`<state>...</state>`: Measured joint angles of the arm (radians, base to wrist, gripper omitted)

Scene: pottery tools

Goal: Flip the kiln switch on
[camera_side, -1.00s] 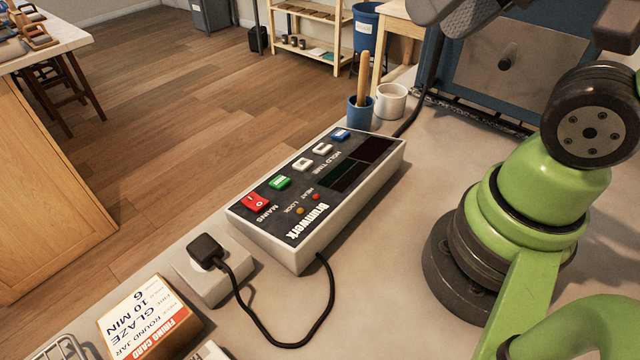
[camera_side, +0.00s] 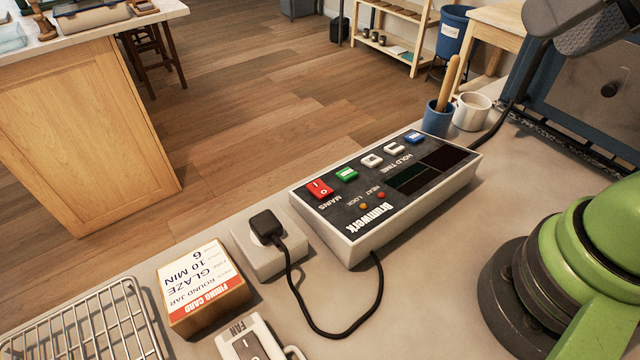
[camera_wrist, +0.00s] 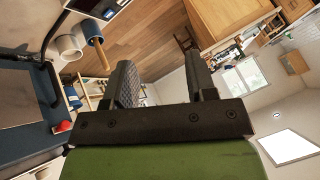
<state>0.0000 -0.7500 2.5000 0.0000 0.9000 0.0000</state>
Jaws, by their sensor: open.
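The kiln controller (camera_side: 385,200) is a pale box with a dark panel lettered "Brumwerk", lying on the grey worktop. Its red rocker switch (camera_side: 320,189), marked MAINS, is at the panel's left end. Green, white and blue buttons run along the same edge. The small displays are dark. In the wrist view, my gripper (camera_wrist: 163,82) is open and empty, its two fingers apart, with the room behind them. In the side view only a dark gripper part shows at the top right, away from the controller. A controller corner seems to show at the top left of the wrist view.
A black plug (camera_side: 266,226) sits in a white socket block, its cable looping before the controller. A firing card box (camera_side: 205,285), a FAN switch box (camera_side: 250,345) and a wire rack (camera_side: 85,325) lie at front left. A blue cup (camera_side: 437,119) and white mug (camera_side: 471,112) stand behind.

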